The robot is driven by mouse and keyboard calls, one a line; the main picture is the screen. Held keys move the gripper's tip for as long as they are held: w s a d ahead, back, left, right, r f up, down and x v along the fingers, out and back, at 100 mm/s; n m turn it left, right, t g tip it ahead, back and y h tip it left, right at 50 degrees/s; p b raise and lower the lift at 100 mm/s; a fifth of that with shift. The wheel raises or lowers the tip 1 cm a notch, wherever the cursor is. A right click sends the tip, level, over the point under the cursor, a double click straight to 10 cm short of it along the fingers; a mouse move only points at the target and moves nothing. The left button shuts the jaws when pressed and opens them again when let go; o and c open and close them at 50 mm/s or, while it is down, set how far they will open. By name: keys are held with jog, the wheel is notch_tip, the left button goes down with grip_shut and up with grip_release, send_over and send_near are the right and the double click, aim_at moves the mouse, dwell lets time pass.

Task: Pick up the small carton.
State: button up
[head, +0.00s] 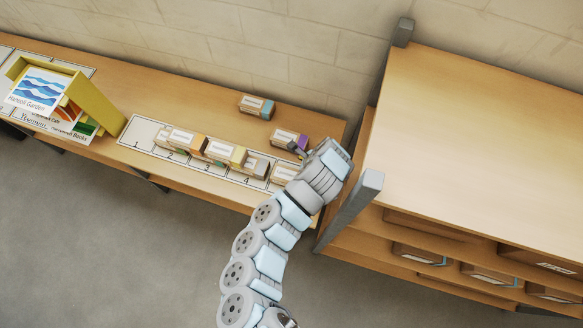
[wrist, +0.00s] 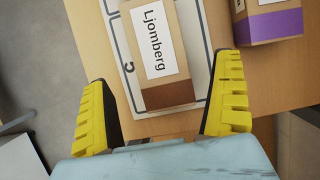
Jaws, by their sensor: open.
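A small carton with a white label reading "Ljomberg" and a dark brown end (wrist: 163,93) lies on the white numbered strip (wrist: 203,45) in the wrist view. It is between the two yellow fingers of my gripper (wrist: 165,75), which is open, with a gap on each side. In the head view, this looks like the partly hidden carton (head: 283,173) at the strip's right end, beside my gripper (head: 299,151). The height of the fingers above the table is hard to tell.
A purple-ended carton (wrist: 268,22) stands close to the right finger. A blue-ended carton (head: 257,105) is farther back. Several cartons (head: 222,152) line the strip to the left. A taller shelf unit (head: 480,130) with a grey post (head: 352,205) is close on the right.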

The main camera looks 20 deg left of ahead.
aim_at(293, 176)
jog(key=shift+p+x, duration=0.3)
jog(key=shift+x, duration=2.8)
jog(key=c, duration=1.3)
jog(key=shift+c, duration=0.2)
